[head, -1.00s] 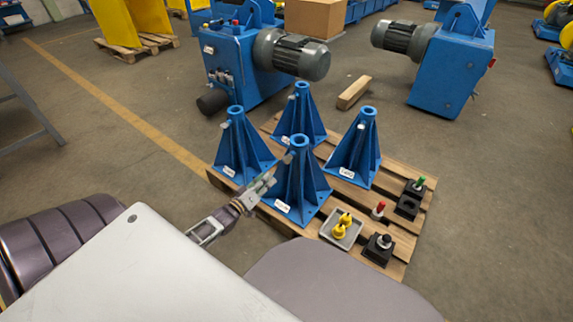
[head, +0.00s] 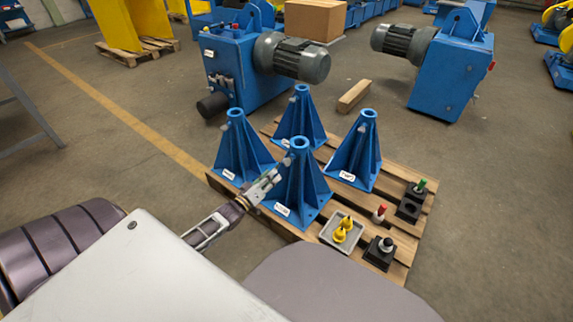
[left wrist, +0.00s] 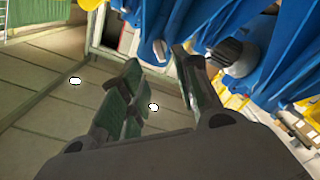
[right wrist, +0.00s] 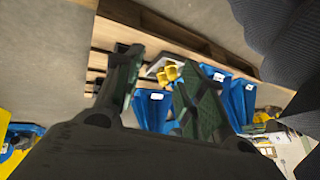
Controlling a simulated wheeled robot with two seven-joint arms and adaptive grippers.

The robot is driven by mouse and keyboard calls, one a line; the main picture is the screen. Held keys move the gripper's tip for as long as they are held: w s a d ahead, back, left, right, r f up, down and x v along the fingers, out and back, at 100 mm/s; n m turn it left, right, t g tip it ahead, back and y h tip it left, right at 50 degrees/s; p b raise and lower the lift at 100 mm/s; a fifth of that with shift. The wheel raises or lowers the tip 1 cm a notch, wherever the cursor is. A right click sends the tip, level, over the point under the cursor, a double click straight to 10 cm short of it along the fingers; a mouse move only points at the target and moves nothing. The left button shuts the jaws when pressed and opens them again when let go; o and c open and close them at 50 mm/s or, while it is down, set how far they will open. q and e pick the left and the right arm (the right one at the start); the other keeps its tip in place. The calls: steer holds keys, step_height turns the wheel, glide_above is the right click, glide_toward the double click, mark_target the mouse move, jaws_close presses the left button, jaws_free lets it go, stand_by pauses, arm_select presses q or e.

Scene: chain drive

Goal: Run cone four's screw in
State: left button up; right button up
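Four blue cones stand upright on a wooden pallet: front (head: 297,185), left (head: 240,150), back (head: 299,120) and right (head: 357,152). Their label text is too small to read, so I cannot tell which is four. A small grey screw (head: 287,161) sticks out near the front cone's top. My left gripper (head: 275,178) is close beside that screw, at the front cone's left side. In the left wrist view its fingers (left wrist: 158,65) are apart, with a small pale end (left wrist: 160,48) near the gap. My right gripper (right wrist: 160,75) is open and empty.
A grey tray with yellow parts (head: 341,230), a red-topped peg (head: 379,214), and black blocks with a dark knob (head: 380,252) and a green-topped peg (head: 411,200) occupy the pallet's right front. Blue motor units (head: 238,75) stand behind. A wooden block (head: 354,95) lies on the floor.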

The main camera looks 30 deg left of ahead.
mark_target(286, 162)
arm_select(q)
steer(key=shift+w+d+b, duration=0.2)
steer(key=shift+w+b, duration=0.85)
steer(key=shift+w, duration=1.65)
steer(key=shift+w+d+b, duration=0.2)
steer(key=shift+w+b, duration=0.85)
steer(key=shift+w, duration=1.6)
arm_select(e)
steer(key=shift+t+y, duration=0.5)
steer(key=f, duration=0.3)
steer(key=a+f, duration=0.1)
steer(key=shift+w+f, duration=0.3)
steer(key=shift+f, duration=0.1)
arm_select(q)
steer(key=shift+c, duration=0.2)
arm_select(e)
steer(key=shift+s+f, duration=0.1)
steer(key=shift+s, duration=0.1)
arm_select(q)
jaws_close()
arm_select(e)
steer(key=shift+s+f, duration=0.1)
steer(key=shift+s, duration=0.05)
